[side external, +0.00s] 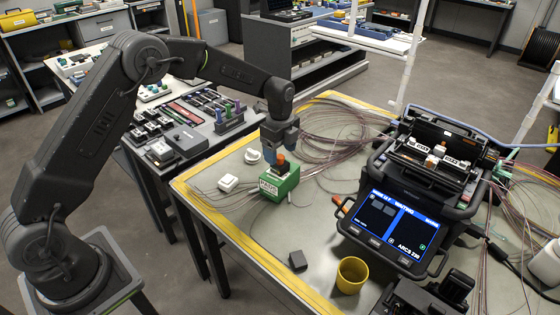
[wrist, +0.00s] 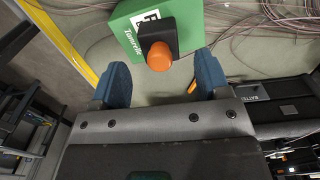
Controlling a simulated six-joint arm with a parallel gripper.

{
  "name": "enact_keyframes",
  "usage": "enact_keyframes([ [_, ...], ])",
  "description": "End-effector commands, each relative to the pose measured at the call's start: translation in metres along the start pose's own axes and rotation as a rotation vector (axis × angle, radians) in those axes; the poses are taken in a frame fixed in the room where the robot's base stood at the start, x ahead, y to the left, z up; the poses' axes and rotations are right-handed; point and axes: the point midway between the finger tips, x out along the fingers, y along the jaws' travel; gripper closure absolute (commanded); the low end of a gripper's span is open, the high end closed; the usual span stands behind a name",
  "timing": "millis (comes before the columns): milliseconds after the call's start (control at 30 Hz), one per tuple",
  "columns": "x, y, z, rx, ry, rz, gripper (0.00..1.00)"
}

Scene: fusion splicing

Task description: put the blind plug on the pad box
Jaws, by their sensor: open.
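The green pad box (side external: 279,184) stands on the table below my gripper; its printed face also shows in the wrist view (wrist: 128,38). The blind plug, which I take to be the black block with a round orange end (wrist: 158,57), appears to rest on the box's top. Its orange part (side external: 281,158) shows in the side view just under the fingers. My gripper (wrist: 162,70) is open, one blue finger on either side of the orange end, with visible gaps and no grip on it. In the side view the fingers (side external: 280,142) are above the box.
The splicer (side external: 395,215) with a lit screen stands to the right. A yellow cup (side external: 352,275) and dark block (side external: 297,260) are in front.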

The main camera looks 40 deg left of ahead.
Motion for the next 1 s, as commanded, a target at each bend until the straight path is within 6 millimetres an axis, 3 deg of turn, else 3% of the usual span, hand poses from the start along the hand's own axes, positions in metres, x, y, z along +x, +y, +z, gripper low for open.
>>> enact_keyframes([
  [100, -0.028, -0.001, 0.000, 0.000, 0.000, -0.005, 0.30],
  [300, -0.061, 0.000, 0.000, 0.001, 0.001, -0.002, 0.30],
  [733, -0.087, 0.006, -0.001, -0.035, 0.001, -0.014, 0.30],
  [867, -0.123, 0.029, -0.003, -0.170, 0.005, -0.061, 0.30],
  [1000, -0.170, 0.076, -0.007, -0.402, 0.025, -0.134, 0.30],
])
